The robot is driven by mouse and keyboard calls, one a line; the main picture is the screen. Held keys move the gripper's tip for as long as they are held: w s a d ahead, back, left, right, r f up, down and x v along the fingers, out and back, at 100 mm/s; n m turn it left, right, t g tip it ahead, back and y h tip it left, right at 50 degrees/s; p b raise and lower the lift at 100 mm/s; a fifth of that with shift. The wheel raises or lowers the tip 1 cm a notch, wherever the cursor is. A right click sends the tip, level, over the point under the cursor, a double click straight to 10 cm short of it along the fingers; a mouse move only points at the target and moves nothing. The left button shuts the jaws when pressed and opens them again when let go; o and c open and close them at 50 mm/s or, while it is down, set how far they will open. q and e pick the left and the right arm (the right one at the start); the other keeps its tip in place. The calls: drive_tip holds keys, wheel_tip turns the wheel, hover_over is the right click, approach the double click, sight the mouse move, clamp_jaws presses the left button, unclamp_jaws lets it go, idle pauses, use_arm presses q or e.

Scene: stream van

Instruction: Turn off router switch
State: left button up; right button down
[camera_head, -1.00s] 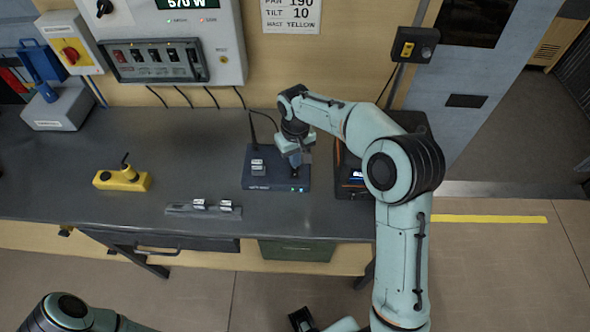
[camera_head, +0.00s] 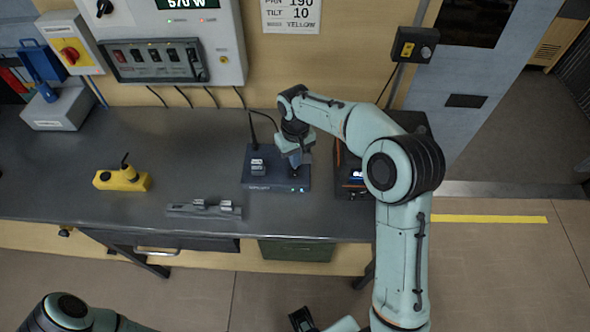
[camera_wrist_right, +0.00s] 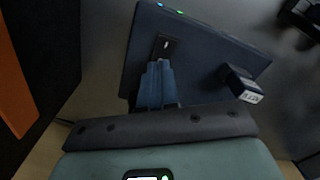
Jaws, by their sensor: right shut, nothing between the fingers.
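The router is a dark blue box (camera_head: 262,181) on the grey workbench, with two small lit lights on its front edge. It also fills the upper middle of the right wrist view (camera_wrist_right: 205,45). There its black switch (camera_wrist_right: 165,47) sits in a dark slot on the top face. My right gripper (camera_head: 295,168) is shut and empty, pointing down over the right part of the router. In the wrist view its blue fingers (camera_wrist_right: 158,68) end close to the switch; I cannot tell whether they touch it.
A dark device with an orange edge (camera_head: 354,183) stands close right of the router, partly behind my arm. A yellow device (camera_head: 122,179) and a metal strip (camera_head: 204,210) lie on the bench (camera_head: 60,160).

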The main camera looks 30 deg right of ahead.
use_arm(q)
drive_tip(key=shift+s+f+b, duration=0.25)
drive_tip(key=shift+f+b, duration=0.25)
use_arm(e)
drive_tip(key=shift+f, duration=1)
drive_tip(key=shift+r+p, duration=2.3)
drive_tip(key=shift+r, duration=1.3)
use_arm(q)
drive_tip(key=w+r, duration=0.2)
drive_tip(key=r, duration=0.1)
drive_tip(key=w+r, duration=0.1)
drive_tip(key=r, duration=0.1)
drive_tip(key=shift+r, duration=0.1)
drive_tip(key=shift+s, duration=0.2)
use_arm(e)
drive_tip(key=shift+f, duration=0.15)
